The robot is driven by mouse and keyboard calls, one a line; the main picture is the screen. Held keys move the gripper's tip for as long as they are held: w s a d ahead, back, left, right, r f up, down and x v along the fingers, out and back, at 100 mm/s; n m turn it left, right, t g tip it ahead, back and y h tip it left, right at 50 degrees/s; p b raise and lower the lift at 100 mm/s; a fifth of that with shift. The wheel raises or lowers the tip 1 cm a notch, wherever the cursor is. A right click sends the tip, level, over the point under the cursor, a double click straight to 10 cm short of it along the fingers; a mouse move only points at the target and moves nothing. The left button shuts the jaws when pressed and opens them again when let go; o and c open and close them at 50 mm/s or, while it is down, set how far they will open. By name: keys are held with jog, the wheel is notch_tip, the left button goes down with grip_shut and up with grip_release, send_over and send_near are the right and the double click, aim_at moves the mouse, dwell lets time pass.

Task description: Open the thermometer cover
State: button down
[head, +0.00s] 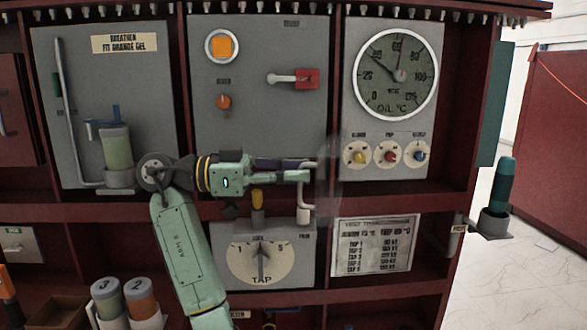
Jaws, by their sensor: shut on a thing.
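The thermometer (397,75) is a round white-rimmed dial marked OIL °C on a grey panel at the upper right. A clear, faint pane (329,180), which looks like its cover, stands almost edge-on below and left of the dial. A pale bent handle (304,196) is just left of the pane. My gripper (307,170) reaches in from the left, its fingers shut at the top of this handle. The fingers hide part of the handle, and where the handle joins the pane is unclear.
Three coloured knobs (387,153) sit below the dial. A TAP dial (261,252) and a printed chart (374,246) are below my gripper. A grey panel with a red switch (307,79) is above it. A teal cylinder (502,186) stands at the right edge.

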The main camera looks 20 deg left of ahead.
jog(key=shift+w+a+f+g, duration=0.1)
jog(key=shift+w+a+g, duration=0.15)
jog(key=shift+w, duration=0.35)
jog(key=c, duration=2.1)
grip_release()
jog(key=shift+d, duration=0.1)
jog(key=shift+c, duration=0.2)
jog(key=shift+o, duration=0.6)
jog(key=shift+w+d+f, duration=0.1)
jog(key=shift+w+f, duration=0.1)
jog(key=o, duration=0.3)
jog(key=shift+s, duration=0.1)
